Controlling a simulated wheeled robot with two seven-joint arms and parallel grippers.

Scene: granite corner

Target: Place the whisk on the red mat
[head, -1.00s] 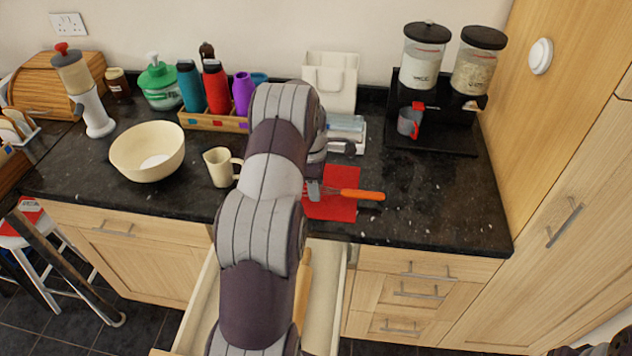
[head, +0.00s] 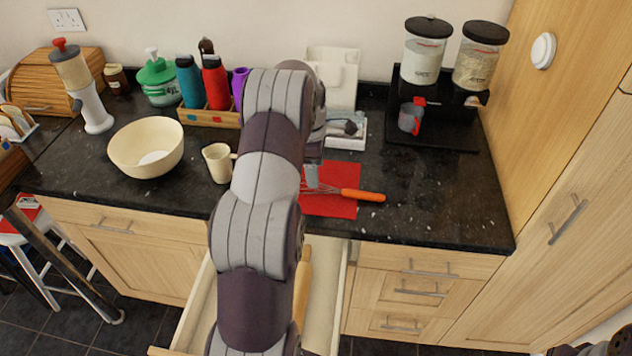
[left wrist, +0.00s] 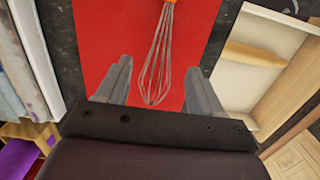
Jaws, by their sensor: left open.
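The whisk (head: 358,194) has an orange handle and a wire head. It lies on the red mat (head: 343,173), with its handle reaching past the mat's right edge onto the dark counter. In the left wrist view the wire head of the whisk (left wrist: 157,60) lies over the red mat (left wrist: 100,40). My left gripper (left wrist: 160,82) is open, its fingers on either side of the wire end and apart from it. In the head view my left gripper (head: 312,178) is above the mat, and my arm hides part of the scene. My right gripper is not clearly in view.
An open drawer (head: 338,290) with a rolling pin (head: 302,285) juts out below the counter. A cream bowl (head: 146,148) and a jug (head: 218,162) stand left. A white tray (head: 357,140) lies behind the mat. The counter right of the mat is clear.

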